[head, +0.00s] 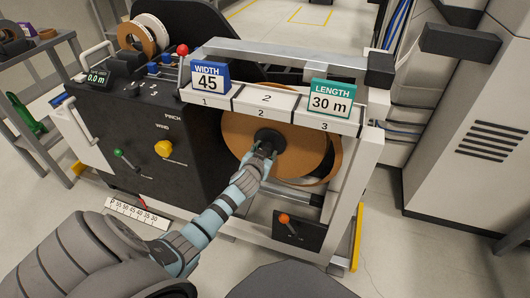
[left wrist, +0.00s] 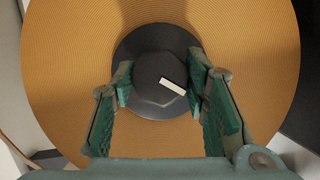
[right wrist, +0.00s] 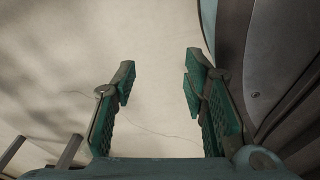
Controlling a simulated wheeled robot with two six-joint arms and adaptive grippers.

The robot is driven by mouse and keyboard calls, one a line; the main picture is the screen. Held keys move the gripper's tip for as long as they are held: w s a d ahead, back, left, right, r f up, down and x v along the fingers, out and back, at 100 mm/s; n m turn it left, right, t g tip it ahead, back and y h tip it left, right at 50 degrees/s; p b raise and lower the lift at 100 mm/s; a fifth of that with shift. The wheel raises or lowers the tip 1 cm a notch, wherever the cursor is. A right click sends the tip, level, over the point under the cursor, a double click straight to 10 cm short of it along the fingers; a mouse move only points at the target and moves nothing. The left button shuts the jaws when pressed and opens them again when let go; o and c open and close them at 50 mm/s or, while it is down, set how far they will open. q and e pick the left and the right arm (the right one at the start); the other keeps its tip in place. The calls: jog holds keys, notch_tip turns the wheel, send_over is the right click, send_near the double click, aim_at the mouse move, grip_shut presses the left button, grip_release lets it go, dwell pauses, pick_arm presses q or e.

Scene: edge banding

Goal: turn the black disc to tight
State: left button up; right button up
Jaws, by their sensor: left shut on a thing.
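The black disc (head: 270,138) sits at the centre of a brown roll (head: 240,131) on the front of the machine. In the left wrist view the disc (left wrist: 146,54) has a raised knob with a white mark (left wrist: 172,87) that points to the lower right. My left gripper (head: 263,149) is shut on the knob, one finger on each side; the left wrist view shows both fingers (left wrist: 162,85). My right gripper (right wrist: 158,85) is open and empty above the pale floor, in the right wrist view only.
A white rail with numbered sections carries a blue WIDTH 45 sign (head: 210,76) and a green LENGTH 30 m sign (head: 331,98) above the roll. A green lever (head: 119,153), a yellow knob (head: 164,148) and an orange-tipped lever (head: 284,218) are nearby.

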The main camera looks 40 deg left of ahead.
pick_arm(q)
jog(key=shift+d+f+m+y+b, duration=0.1)
jog(key=shift+m+y+b, duration=1.05)
jog(key=shift+m, duration=0.6)
jog(key=shift+f+m+y+b, duration=0.1)
jog(key=shift+m+y+b, duration=1.05)
jog(key=shift+m, duration=0.6)
pick_arm(e)
jog(key=w+a+f+m+t, duration=0.1)
jog(key=w+a, duration=0.1)
jog(key=w, duration=0.5)
jog(key=shift+w+a+f+t+y, duration=0.25)
jog(key=shift+a+f+t+y, duration=0.05)
jog(key=shift+a+f+t, duration=0.1)
jog(key=shift+r, duration=0.1)
pick_arm(q)
jog(key=o, duration=1.1)
jog(key=shift+r, duration=0.1)
pick_arm(e)
jog(key=shift+d, duration=0.1)
pick_arm(q)
jog(key=v, duration=0.7)
jog(key=shift+s+d+r, duration=0.1)
jog(key=shift+s+d, duration=0.05)
jog(key=shift+s, duration=0.05)
